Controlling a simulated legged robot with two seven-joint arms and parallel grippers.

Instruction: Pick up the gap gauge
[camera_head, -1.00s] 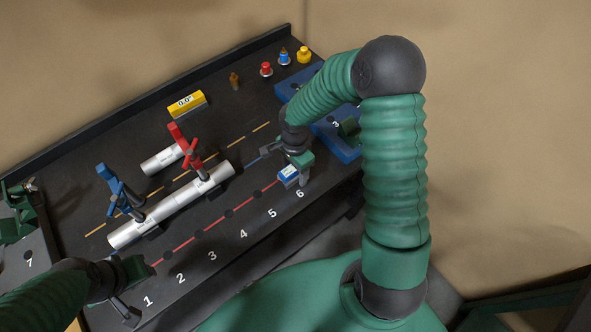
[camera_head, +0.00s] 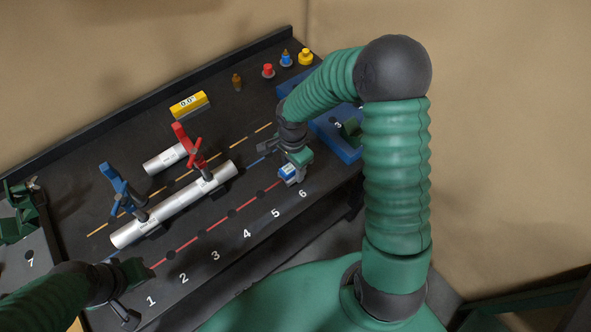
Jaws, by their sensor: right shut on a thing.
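The gap gauge appears to be the small blue, white and grey block (camera_head: 288,172) near the number 6 end of the red line. My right gripper (camera_head: 292,164) reaches down from above and is shut on it. The gripper's body and green finger hide part of the block. I cannot tell whether the block touches the bench. My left gripper (camera_head: 130,294) is at the lower left near number 1, its fingers apart and nothing between them.
Silver pipes (camera_head: 180,203) with a blue clamp (camera_head: 120,189) and a red clamp (camera_head: 190,147) lie left of my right gripper. A yellow display (camera_head: 189,104) and coloured knobs (camera_head: 268,71) stand behind. A blue tray (camera_head: 345,150) is at right, partly behind my arm.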

